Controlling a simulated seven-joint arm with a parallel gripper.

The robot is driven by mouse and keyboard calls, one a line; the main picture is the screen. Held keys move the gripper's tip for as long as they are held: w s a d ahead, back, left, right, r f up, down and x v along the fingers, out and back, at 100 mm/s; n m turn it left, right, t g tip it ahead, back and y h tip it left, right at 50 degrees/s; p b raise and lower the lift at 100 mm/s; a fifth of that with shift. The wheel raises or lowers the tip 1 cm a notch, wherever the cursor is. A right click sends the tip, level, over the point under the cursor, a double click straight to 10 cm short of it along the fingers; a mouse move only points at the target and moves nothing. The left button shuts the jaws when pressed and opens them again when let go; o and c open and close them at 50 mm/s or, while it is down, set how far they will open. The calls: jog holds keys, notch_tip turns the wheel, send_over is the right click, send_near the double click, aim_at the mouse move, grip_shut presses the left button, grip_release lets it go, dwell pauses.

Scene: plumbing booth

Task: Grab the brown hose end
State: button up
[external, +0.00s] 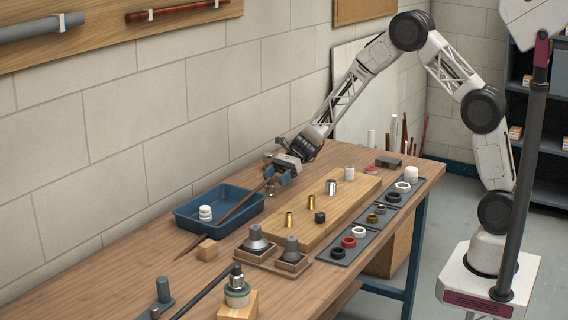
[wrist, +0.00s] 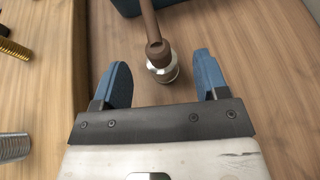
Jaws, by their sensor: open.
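The brown hose (external: 235,212) slants across the blue tray, with its upper end close to my gripper (external: 279,179). My gripper is open, with visible gaps on both sides of the hose end. A silver fitting (wrist: 164,71) stands just below the hose end in that view; I cannot tell whether they touch. The fingers partly hide this spot in the external view.
A wooden board (external: 325,212) with brass and silver fittings lies to the right. Dark strips with rings (external: 338,256) line the front edge. The block wall stands close behind the bench.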

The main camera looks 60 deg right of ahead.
aim_at(268, 186)
jog(key=shift+a, duration=0.1)
jog(key=shift+x, duration=2.5)
jog(key=shift+c, duration=0.3)
jog(key=c, duration=0.9)
